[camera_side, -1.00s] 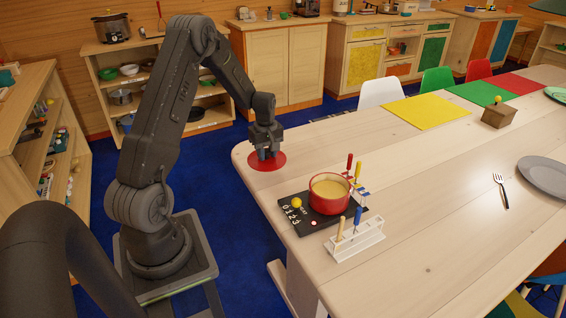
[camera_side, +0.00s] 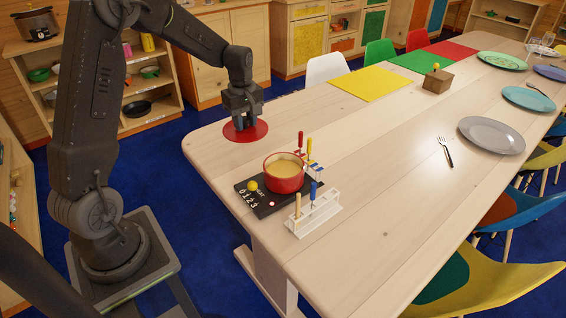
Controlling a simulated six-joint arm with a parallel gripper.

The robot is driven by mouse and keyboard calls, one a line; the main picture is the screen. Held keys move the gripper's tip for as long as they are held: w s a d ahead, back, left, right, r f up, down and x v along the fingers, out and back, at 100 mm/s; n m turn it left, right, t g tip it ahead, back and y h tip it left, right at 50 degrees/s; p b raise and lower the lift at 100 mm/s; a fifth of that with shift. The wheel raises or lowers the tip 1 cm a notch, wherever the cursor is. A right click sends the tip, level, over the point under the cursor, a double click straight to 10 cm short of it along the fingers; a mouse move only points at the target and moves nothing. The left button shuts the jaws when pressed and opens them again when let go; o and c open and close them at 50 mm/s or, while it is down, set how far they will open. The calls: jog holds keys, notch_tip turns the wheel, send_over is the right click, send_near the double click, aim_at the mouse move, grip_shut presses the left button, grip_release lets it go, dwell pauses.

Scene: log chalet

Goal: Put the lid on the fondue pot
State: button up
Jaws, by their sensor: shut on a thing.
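The red round lid (camera_side: 259,132) is under my gripper (camera_side: 243,122) at the near-left end of the table. My gripper points down and is shut on the lid at its middle; the fingers hide the grip point. I cannot tell how far the lid is above the table. The red fondue pot (camera_side: 284,183) stands right of and nearer than the lid, uncovered, with pale yellow fondue inside. It sits on a black board (camera_side: 254,201) with a yellow knob and white numbers.
A white fork rack (camera_side: 318,215) stands in front of the pot. More coloured forks (camera_side: 309,147) stand upright close behind the pot. A wooden box (camera_side: 438,82), a grey plate (camera_side: 492,136) and a fork (camera_side: 445,150) lie farther right. The table between is clear.

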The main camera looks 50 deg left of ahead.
send_near(284, 156)
jog(key=s+d+f, duration=0.2)
jog(key=s+d, duration=0.1)
jog(key=d, duration=0.1)
jog(key=shift+s+d+f, duration=0.1)
jog(key=shift+s+f, duration=0.1)
jog(key=shift+f, duration=1.6)
jog(key=shift+f, duration=0.1)
jog(key=o, duration=1)
